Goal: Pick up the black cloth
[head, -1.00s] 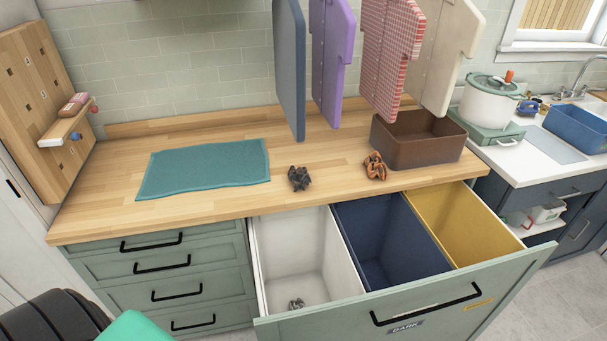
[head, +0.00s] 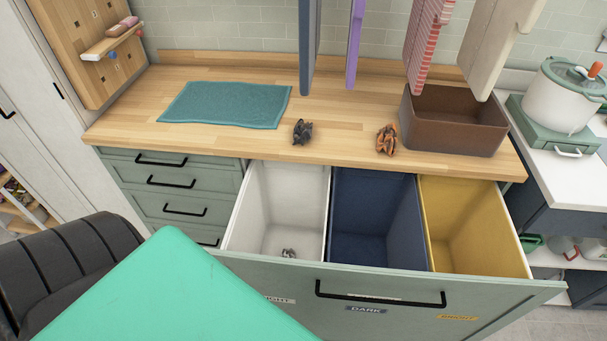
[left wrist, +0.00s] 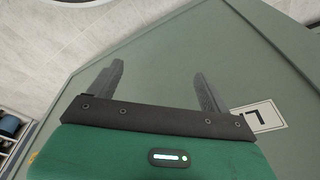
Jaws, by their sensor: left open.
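A crumpled black cloth (head: 302,131) lies on the wooden counter (head: 340,125), between the teal towel and an orange-patterned cloth. My left gripper (left wrist: 160,90) shows in the left wrist view with its two fingers apart and nothing between them. It is in front of the green drawer front, near a label, away from the black cloth. In the head view only my green arm part shows at the lower left, and the left fingers are hidden. My right gripper is in no view.
The open drawer holds a white bin (head: 270,215) with a small grey cloth (head: 288,253), a dark blue bin (head: 372,215) and a yellow bin (head: 465,220). On the counter are a teal towel (head: 225,104), the orange-patterned cloth (head: 387,139) and a brown box (head: 455,135). Garments hang above.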

